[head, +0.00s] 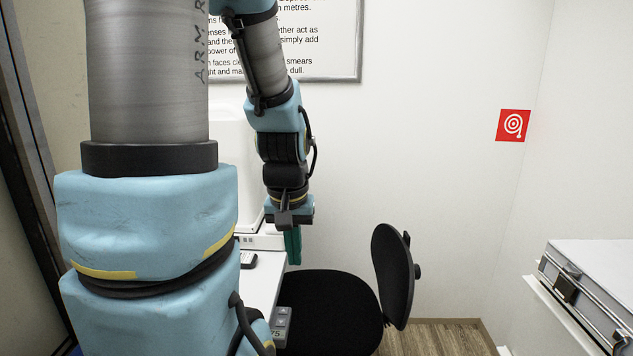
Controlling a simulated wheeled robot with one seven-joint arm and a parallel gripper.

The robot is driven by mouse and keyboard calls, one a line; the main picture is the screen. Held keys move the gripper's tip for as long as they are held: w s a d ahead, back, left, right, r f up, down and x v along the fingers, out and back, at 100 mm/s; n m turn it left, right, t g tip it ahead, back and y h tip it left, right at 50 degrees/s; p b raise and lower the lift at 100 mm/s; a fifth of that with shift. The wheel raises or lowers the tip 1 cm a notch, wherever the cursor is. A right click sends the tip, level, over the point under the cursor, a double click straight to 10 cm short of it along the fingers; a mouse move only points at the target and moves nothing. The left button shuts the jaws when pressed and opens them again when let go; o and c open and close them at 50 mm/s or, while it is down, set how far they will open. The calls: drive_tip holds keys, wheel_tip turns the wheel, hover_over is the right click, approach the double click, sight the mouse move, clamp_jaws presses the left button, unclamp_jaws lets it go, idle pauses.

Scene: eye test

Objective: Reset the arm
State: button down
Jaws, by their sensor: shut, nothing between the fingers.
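My arm hangs down from the top of the view, with blue and grey links. My gripper (293,256) is at its lower end, pointing down, with teal fingers close together. It looks shut, and I see no object held in it. In the picture it hangs at the right edge of the white desk (262,284), above the black chair seat; how far it is from either I cannot tell. My large near arm links hide much of the left side.
A black chair (325,312) stands at the desk, its backrest (391,275) to the right. A silver case (595,280) lies on a white ledge at the right. A framed text board (330,40) and a red fire-hose sign (513,125) are on the wall. Wooden floor (435,339) shows beyond the chair.

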drive_tip(key=shift+s+a+f, duration=0.15)
drive_tip(key=shift+s+a, duration=0.35)
drive_tip(key=shift+a, duration=0.15)
drive_tip(key=shift+s+a+f, duration=0.15)
drive_tip(key=shift+s+a, duration=0.3)
drive_tip(key=shift+a, duration=0.15)
